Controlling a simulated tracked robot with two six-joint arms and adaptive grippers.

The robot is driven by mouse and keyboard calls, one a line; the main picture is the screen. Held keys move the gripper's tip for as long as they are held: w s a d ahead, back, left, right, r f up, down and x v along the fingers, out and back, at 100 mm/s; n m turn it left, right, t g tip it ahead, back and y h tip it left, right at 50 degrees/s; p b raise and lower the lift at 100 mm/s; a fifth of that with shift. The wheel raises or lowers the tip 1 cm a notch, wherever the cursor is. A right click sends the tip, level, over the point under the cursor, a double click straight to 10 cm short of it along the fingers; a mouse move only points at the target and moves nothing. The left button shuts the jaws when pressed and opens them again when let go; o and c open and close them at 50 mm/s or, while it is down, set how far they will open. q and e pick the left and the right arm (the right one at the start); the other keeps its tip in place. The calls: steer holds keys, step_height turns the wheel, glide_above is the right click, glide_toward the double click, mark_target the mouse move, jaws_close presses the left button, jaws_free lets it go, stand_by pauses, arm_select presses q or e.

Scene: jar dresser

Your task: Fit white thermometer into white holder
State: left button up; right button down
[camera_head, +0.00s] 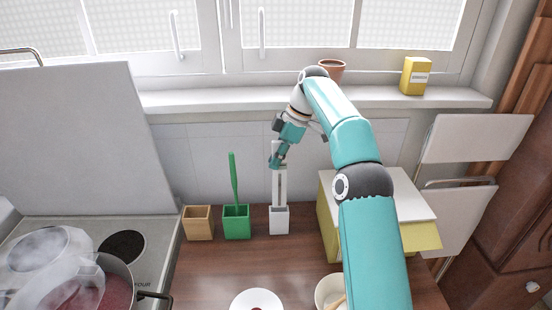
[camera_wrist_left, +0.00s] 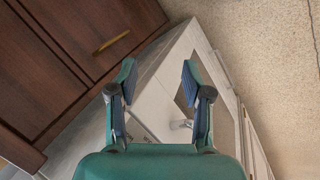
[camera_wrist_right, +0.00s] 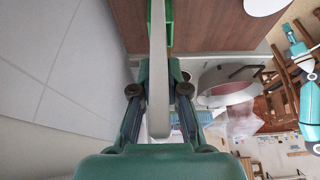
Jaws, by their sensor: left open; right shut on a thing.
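The white thermometer (camera_head: 280,187) is long, flat and upright in the head view. My right gripper (camera_head: 278,160) is shut on its upper part. Its lower end meets the top of the white holder (camera_head: 279,222), a small square cup on the counter; I cannot tell how far inside it is. In the right wrist view the thermometer (camera_wrist_right: 158,85) runs between the fingers, and I cannot make out the white holder there. My left gripper (camera_wrist_left: 158,75) is open and empty in the left wrist view, away from the counter, facing cabinet fronts and floor.
Left of the white holder stand a green holder (camera_head: 236,225) with a green stick and a wooden cup (camera_head: 198,223). A white-topped yellow box (camera_head: 330,222) stands to the right. A white plate (camera_head: 256,302) is in front. The wall is close behind.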

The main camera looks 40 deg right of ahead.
stand_by(0.4)
steer(key=b, duration=0.7)
glide_above(276, 207)
steer(key=shift+w+d+f, duration=0.1)
steer(key=shift+w+f, duration=0.05)
steer(key=shift+f, duration=2.4)
steer(key=shift+w+d+f, duration=0.1)
steer(key=shift+f, duration=2.45)
steer(key=c, duration=1.1)
jaws_free()
steer(key=shift+r, duration=0.15)
steer(key=shift+s+d+r, duration=0.1)
steer(key=shift+d+r, duration=0.2)
steer(key=shift+r, duration=0.3)
steer(key=s+d+r, duration=0.1)
steer(key=s+d, duration=0.7)
steer(key=d, duration=0.1)
steer(key=shift+d, duration=0.3)
steer(key=shift+r, duration=0.1)
